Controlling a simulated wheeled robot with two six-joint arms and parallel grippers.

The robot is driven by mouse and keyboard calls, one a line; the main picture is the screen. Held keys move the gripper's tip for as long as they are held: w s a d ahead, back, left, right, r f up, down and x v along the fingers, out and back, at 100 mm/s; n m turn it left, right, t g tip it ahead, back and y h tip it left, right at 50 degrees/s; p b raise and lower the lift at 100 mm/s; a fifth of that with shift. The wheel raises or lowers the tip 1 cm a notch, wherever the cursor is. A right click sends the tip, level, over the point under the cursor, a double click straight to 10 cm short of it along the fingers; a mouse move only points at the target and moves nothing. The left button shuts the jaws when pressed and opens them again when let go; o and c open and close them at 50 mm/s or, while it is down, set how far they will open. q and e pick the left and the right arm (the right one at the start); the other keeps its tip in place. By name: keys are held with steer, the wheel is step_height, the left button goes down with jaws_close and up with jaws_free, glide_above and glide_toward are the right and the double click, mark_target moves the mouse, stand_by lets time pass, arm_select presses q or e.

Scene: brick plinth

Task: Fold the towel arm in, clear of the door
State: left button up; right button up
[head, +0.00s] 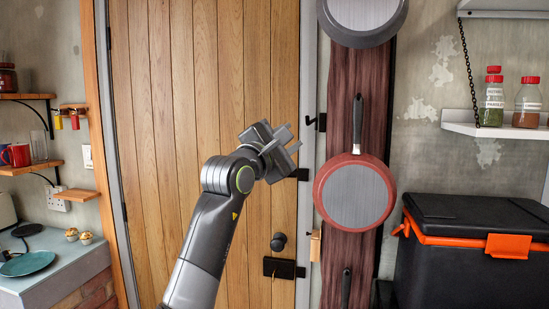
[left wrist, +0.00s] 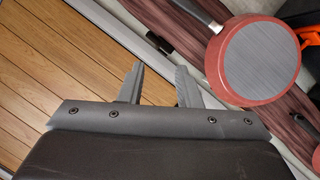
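The wooden plank door (head: 160,110) fills the left middle of the head view and stands shut in its frame. A small black bracket (head: 316,122) juts out beside the door's right edge; it also shows in the left wrist view (left wrist: 160,44). I cannot tell whether it is the towel arm, and no towel shows. My left gripper (head: 288,141) is raised in front of the door's right edge. In the left wrist view the left gripper's fingers (left wrist: 160,84) are apart with nothing between them. My right gripper is not in view.
A red pan (head: 355,193) hangs on a dark board right of the door, with a grey pan (head: 362,15) above. A black box (head: 480,245) with orange latches stands at right. A door knob (head: 278,242) sits low. A counter (head: 60,270) is at left.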

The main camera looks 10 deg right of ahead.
arm_select(q)
steer(key=shift+b+v, duration=0.95)
steer(key=shift+v, duration=1.7)
